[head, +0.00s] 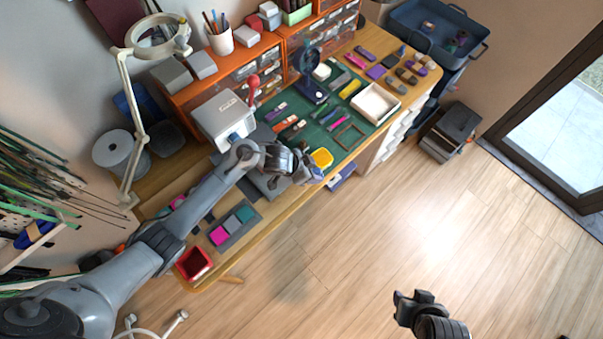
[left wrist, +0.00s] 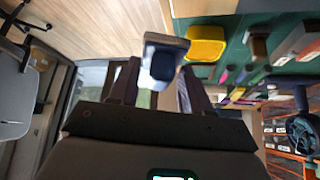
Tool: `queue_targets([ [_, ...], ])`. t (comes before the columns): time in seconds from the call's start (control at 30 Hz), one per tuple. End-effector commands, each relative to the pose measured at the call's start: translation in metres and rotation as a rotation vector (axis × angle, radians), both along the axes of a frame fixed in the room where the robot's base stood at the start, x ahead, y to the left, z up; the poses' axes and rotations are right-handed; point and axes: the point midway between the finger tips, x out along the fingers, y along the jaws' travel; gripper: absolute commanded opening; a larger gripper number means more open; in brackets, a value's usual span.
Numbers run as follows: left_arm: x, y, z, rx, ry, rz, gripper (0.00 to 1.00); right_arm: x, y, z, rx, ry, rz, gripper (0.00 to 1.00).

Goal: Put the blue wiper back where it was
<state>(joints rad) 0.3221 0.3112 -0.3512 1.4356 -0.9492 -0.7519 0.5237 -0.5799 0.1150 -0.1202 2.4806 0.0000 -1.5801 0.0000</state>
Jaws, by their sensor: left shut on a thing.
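My left gripper (head: 311,173) is at the front edge of the desk, beside a yellow dish. In the left wrist view its fingers are shut on a dark blue block with a pale grey bar across its end, which looks like the blue wiper (left wrist: 164,68). The wiper is held clear of the mat in that view. In the head view the gripper hides most of what it holds. My right gripper (head: 414,304) is at the lower right over the floor, away from the desk; its finger gap is unclear.
The yellow dish (head: 321,158) also shows in the left wrist view (left wrist: 206,44). A grey box (head: 222,118) stands left of the mat. The floor in front is clear.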

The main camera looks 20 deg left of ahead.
Motion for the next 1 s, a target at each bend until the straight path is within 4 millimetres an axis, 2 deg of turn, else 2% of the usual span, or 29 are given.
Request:
queue_targets([
  [0.1,0.006,0.022,-0.014,0.001,0.001,0.002,0.23,0.000,0.000,-0.005,-0.002,0.000,0.002,0.43],
  [0.3,0.011,0.040,-0.025,-0.001,-0.001,0.001,0.23,0.000,-0.002,-0.008,-0.008,0.000,0.006,0.43],
  [0.53,0.011,0.044,-0.034,-0.001,0.001,0.000,0.23,0.000,-0.002,-0.010,-0.009,0.000,0.006,0.43],
  [0.8,0.011,0.043,-0.066,-0.001,0.001,0.000,0.23,0.000,-0.002,-0.019,-0.007,0.000,0.005,0.43],
  [1.0,0.012,0.043,-0.067,-0.001,-0.002,0.000,0.23,0.000,-0.001,-0.019,-0.004,0.000,0.002,0.43],
])
